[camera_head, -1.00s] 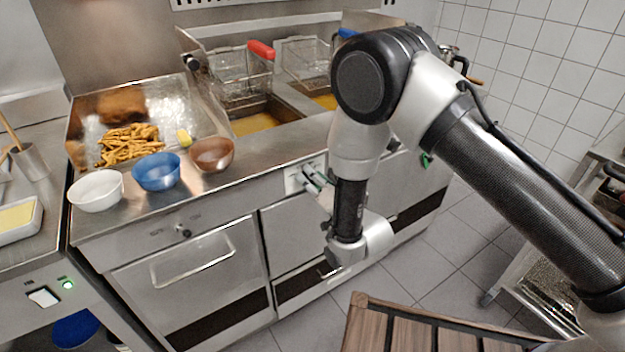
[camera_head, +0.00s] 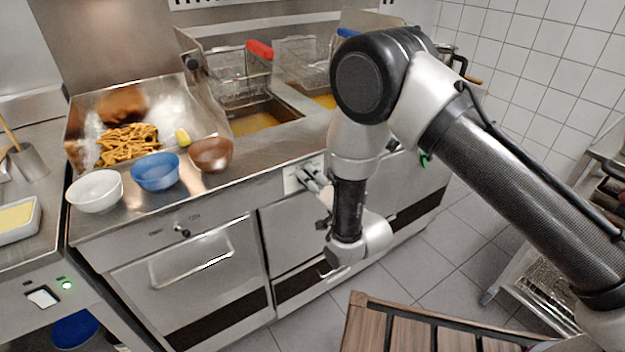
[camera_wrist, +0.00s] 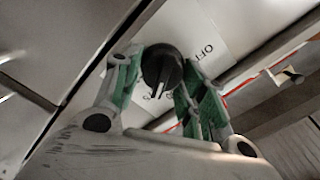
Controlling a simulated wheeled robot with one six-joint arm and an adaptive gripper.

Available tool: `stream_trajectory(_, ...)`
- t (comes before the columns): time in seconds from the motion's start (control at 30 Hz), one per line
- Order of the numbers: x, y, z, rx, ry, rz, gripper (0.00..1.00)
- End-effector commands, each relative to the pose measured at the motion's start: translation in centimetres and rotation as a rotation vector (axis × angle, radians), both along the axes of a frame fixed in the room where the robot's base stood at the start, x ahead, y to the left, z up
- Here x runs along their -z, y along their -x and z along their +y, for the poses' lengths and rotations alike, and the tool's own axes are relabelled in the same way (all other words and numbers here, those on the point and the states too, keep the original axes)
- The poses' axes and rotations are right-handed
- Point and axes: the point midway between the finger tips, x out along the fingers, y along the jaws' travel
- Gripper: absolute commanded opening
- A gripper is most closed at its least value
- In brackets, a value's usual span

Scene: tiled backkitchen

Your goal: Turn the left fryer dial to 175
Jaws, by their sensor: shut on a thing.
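The left fryer dial (camera_wrist: 162,66) is a round black knob on a pale panel in the wrist view. My gripper (camera_wrist: 158,75) has its green-padded fingers on both sides of the dial and is shut on it. Part of the lettering "OFF" shows on the panel beside the dial; the other marks are partly hidden, so the setting cannot be read. In the head view my gripper (camera_head: 312,178) is at the fryer's front panel (camera_head: 290,180), and the dial is hidden behind it.
Two fryer wells with baskets (camera_head: 240,85) stand behind the panel. Blue (camera_head: 156,172), white (camera_head: 96,190) and brown (camera_head: 212,154) bowls sit on the counter at left. A wooden slatted surface (camera_head: 400,335) is at the lower front. The floor between is clear.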

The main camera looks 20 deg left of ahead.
Motion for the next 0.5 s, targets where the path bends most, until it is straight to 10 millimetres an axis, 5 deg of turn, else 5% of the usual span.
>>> stream_trajectory(0.03, 0.11, 0.00, -0.06, 0.001, 0.003, 0.001, 0.17)
stream_trajectory(0.07, 0.11, 0.00, -0.06, 0.001, 0.003, 0.001, 0.45)
stream_trajectory(0.13, 0.10, 0.01, -0.06, 0.001, 0.003, 0.001, 0.57)
stream_trajectory(0.5, 0.04, 0.17, -0.21, 0.000, 0.001, 0.000, 0.60)
